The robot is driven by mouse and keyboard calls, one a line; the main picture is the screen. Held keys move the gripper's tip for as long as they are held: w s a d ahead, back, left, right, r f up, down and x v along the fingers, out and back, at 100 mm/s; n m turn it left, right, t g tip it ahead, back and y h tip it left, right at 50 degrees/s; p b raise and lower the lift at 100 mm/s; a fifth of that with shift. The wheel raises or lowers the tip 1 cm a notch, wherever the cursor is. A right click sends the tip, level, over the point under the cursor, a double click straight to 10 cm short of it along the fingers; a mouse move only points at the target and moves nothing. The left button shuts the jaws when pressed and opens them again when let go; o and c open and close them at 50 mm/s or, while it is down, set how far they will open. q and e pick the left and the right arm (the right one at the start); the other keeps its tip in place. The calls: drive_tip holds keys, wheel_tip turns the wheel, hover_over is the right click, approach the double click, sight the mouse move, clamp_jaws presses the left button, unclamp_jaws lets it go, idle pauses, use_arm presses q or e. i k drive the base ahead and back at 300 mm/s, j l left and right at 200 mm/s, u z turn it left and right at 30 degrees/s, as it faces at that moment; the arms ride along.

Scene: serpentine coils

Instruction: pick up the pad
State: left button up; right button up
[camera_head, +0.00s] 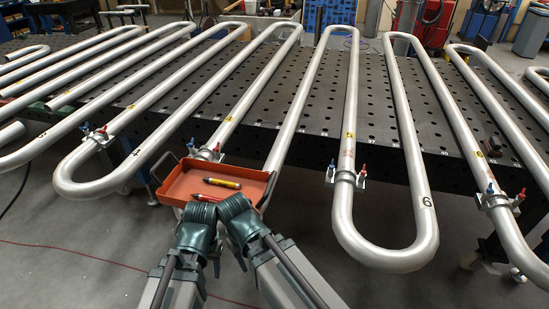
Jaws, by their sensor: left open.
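I cannot make out a pad for certain. An orange tray (178,182) with dark handles sits in front of the coils. My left gripper (201,212) is open at the tray's near edge, seen from behind. My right gripper (233,206) is close beside it on the right, also at the near edge, and its fingers cannot be made out. The two grippers hide part of the tray's near side.
Large silver serpentine pipes (347,205) lie over a dark perforated table (310,95) and overhang its front edge. Clamps with red and blue handles (345,176) sit on the pipes. Grey floor (75,262) is open at lower left.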

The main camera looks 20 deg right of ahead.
sight(493, 146)
drive_tip(key=k+j, duration=0.15)
drive_tip(key=j, duration=0.15)
drive_tip(key=k+j, duration=0.15)
drive_tip(key=j, duration=0.15)
drive_tip(key=l+z, duration=0.25)
drive_tip(key=z, duration=0.2)
drive_tip(key=k+l+z, duration=0.1)
drive_tip(key=l+z, duration=0.15)
drive_tip(key=z, duration=0.25)
drive_tip(key=l+z, duration=0.25)
drive_tip(key=z, duration=0.2)
drive_tip(key=i+z, duration=0.2)
drive_tip(key=z, duration=0.4)
drive_tip(key=i+j, duration=0.1)
drive_tip(key=j, duration=0.35)
